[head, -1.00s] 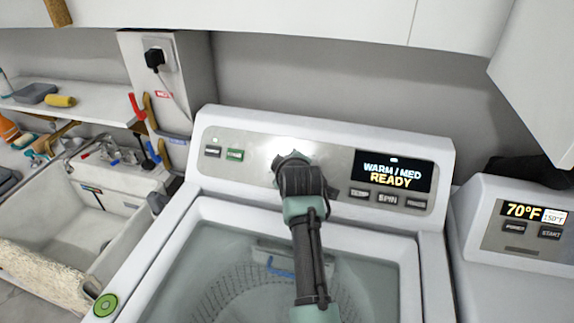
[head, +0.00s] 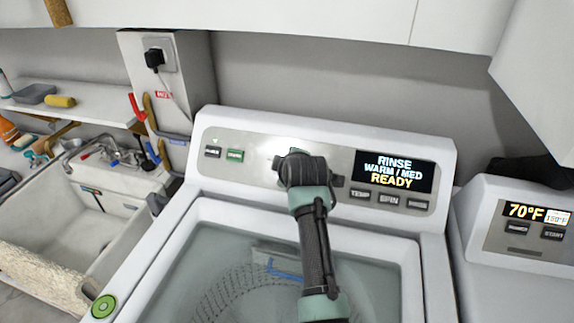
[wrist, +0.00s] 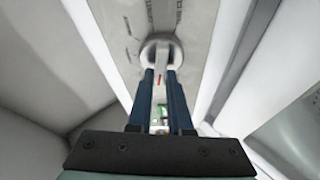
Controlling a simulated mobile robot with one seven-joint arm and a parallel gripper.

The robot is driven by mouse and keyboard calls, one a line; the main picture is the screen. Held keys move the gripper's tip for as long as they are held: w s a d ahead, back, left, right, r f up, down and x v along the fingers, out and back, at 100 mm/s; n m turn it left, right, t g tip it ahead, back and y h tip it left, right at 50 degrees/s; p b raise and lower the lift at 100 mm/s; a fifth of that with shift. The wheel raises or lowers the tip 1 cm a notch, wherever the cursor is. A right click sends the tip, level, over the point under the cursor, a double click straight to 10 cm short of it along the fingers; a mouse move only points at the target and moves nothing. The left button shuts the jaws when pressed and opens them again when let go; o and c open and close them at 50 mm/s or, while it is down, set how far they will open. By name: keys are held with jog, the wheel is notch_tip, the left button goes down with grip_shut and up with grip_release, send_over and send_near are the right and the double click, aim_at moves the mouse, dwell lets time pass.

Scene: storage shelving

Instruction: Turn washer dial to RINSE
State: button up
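The washer (head: 325,135) has a control panel with a lit display (head: 395,172) reading "RINSE", "WARM / MED", "READY". My gripper is at the panel's middle and hides the dial in the head view. In the wrist view, the round grey dial (wrist: 161,48) lies at the fingertips. The two dark blue fingers of my gripper (wrist: 160,73) stand on either side of the dial's middle grip, with a narrow gap between them. The gripper appears shut on the dial.
Buttons (head: 389,199) sit below the display, with more on the panel's left (head: 235,155). A glass lid (head: 200,260) lies below my arm. A second machine (head: 540,225) is at right, a sink (head: 60,215) at left. White cabinets (head: 250,20) overhang above.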

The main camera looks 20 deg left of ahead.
jog(key=o, duration=0.4)
jog(key=b+v, duration=0.1)
jog(key=v, duration=1.2)
dwell(0.3)
jog(key=s+d+r+m+t, duration=0.2)
jog(key=r+m+t, duration=0.25)
jog(key=r, duration=0.75)
jog(key=s+d+r+m+t, duration=0.2)
jog(key=r+m+t, duration=0.25)
jog(key=r, duration=0.75)
jog(key=s+d+r+m+t+h, duration=0.1)
jog(key=s+d+r+m+t, duration=0.1)
jog(key=s+r, duration=0.3)
jog(key=s+d+r+m+t+h, duration=0.2)
jog(key=s+r+m+t, duration=0.1)
jog(key=s+r+m, duration=0.1)
jog(key=s+d+r+m+t+h, duration=0.1)
jog(key=s+d+r+m+t, duration=0.1)
jog(key=s+r, duration=0.4)
jog(key=shift+s+d+r+m+t, duration=0.2)
jog(key=shift+s+d+m+t, duration=0.3)
jog(key=shift+t, duration=0.3)
